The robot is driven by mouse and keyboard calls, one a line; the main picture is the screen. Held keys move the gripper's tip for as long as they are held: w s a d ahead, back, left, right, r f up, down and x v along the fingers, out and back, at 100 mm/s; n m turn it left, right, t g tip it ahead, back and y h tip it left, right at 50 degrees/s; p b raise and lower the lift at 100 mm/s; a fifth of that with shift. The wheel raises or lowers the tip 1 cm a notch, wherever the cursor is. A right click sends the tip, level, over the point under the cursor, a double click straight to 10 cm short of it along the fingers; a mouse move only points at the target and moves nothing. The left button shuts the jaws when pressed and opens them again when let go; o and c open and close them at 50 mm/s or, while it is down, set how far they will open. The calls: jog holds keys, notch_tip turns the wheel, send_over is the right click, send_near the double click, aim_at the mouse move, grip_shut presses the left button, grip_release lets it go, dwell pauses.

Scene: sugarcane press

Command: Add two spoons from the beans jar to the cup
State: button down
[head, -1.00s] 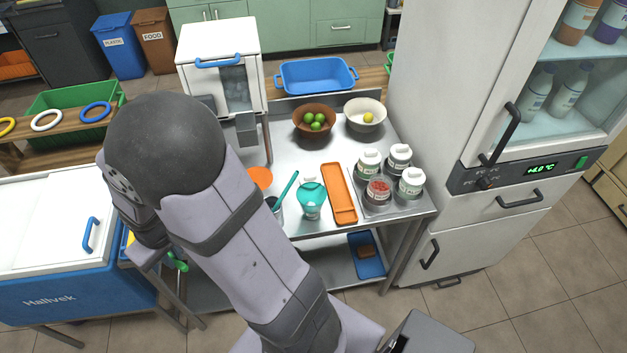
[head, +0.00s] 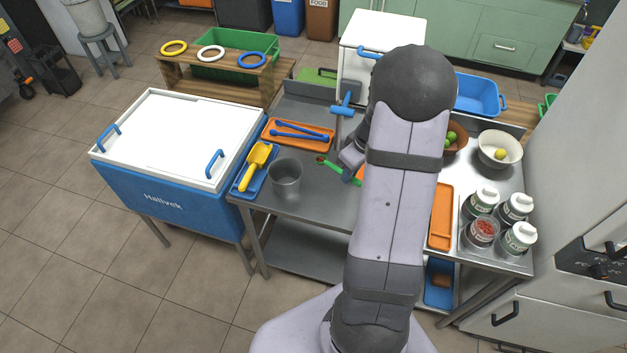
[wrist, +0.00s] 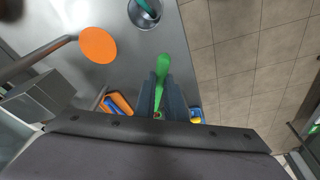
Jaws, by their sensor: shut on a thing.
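My gripper (wrist: 162,96) is shut on a green spoon (wrist: 163,72). In the head view the spoon (head: 334,168) is over the steel table, left of my arm, with a small reddish-brown patch at its far end; I cannot tell whether that is beans. The open beans jar (head: 482,230) with red contents stands in the tray at right, well away from the gripper. A grey metal cup (head: 285,177) stands left of the spoon. The wrist view shows another metal vessel (wrist: 146,12) with a teal tool in it. My arm hides part of the table in the head view.
Several white-lidded jars (head: 519,238) surround the beans jar. An orange tray (head: 442,215) lies left of them. At left are a yellow scoop (head: 254,165), an orange tray with blue tongs (head: 297,135) and a white-lidded cooler (head: 180,135). An orange disc (wrist: 98,45) lies on the table.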

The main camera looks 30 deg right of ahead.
jog(key=s+d+n+y+p, duration=0.1)
jog(key=s+d+n+p, duration=0.45)
jog(key=s+d, duration=1.75)
jog(key=w+a+r+g+h+b, duration=0.4)
jog(key=w+a+g+h+b, duration=0.2)
jog(key=b, duration=0.8)
jog(key=shift+w+r+g+h+b, duration=0.2)
jog(key=shift+w+g+h+b, duration=0.2)
jog(key=shift+w+g+h, duration=1.05)
jog(key=shift+s+g+y, duration=0.25)
jog(key=shift+s, duration=0.2)
